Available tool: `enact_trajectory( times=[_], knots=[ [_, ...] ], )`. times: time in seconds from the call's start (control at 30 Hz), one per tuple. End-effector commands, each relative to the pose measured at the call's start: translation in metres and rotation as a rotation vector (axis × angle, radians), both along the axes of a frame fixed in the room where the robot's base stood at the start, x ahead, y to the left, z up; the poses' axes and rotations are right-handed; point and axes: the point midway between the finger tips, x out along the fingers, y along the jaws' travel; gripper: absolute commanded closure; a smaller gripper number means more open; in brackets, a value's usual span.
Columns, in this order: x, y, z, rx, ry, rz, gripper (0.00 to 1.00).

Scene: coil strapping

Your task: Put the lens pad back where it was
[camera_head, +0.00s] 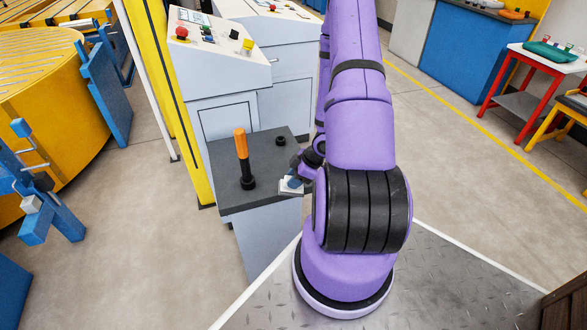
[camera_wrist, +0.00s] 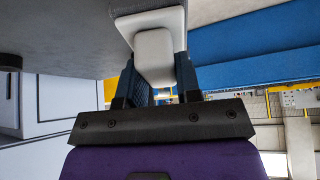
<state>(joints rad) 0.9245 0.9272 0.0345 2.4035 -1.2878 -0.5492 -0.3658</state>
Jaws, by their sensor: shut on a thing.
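The lens pad (camera_head: 291,187) appears as a small white block with a wider flat base, at the right front edge of a grey stand's dark top (camera_head: 232,196). My gripper (camera_head: 297,180) is shut on it. In the wrist view the white pad (camera_wrist: 153,55) sits between the two dark blue fingers of my gripper (camera_wrist: 156,75), its wide base beyond the fingertips. I cannot tell whether the pad touches the stand top. My arm hides part of the stand's right side.
An orange-handled tool (camera_head: 241,146) stands upright in a black holder on the stand top. A small black round piece (camera_head: 281,141) lies behind it. A control console (camera_head: 217,55) and yellow post (camera_head: 172,90) are behind. A yellow coil (camera_head: 45,110) is at left.

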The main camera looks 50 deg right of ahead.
Motion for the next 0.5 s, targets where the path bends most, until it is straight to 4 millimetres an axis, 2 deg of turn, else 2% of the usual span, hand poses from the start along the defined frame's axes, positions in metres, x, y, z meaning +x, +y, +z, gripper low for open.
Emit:
enact_trajectory(
  times=[0.03,0.1,0.27,0.37,0.5],
  knots=[
    [-0.017,-0.014,0.003,-0.029,0.032,-0.016,0.88],
    [-0.035,-0.029,0.007,-0.058,0.068,-0.035,0.88],
    [-0.063,-0.048,0.013,-0.093,0.115,-0.064,0.88],
    [-0.065,-0.053,0.014,-0.099,0.124,-0.068,0.88],
    [-0.044,-0.059,0.012,-0.101,0.125,-0.068,0.88]
  ],
)
